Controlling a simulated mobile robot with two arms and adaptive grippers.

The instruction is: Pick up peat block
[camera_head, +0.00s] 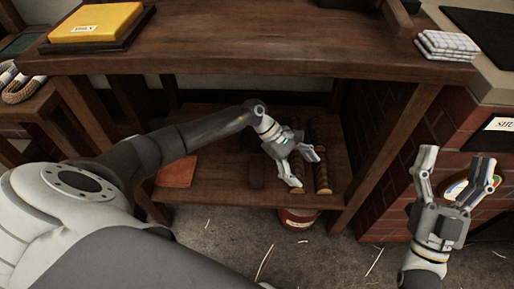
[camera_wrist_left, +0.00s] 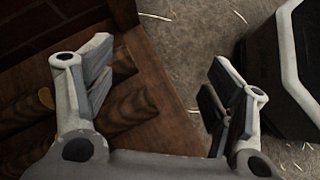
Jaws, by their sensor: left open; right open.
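On the lower shelf (camera_head: 222,192), a dark brown block (camera_head: 257,176) sits left of my left gripper. It looks most like the peat block, but it is dim and I cannot be sure. My right gripper (camera_head: 455,170) is open and empty at the right, before the brick wall.
The tabletop (camera_head: 250,45) overhangs the shelf, and a table leg (camera_head: 385,155) stands right of it. An orange-brown flat piece (camera_head: 176,171) lies on the shelf's left. A red bucket (camera_head: 298,218) stands below. A yellow block (camera_head: 95,22) and white stack (camera_head: 446,45) are on top.

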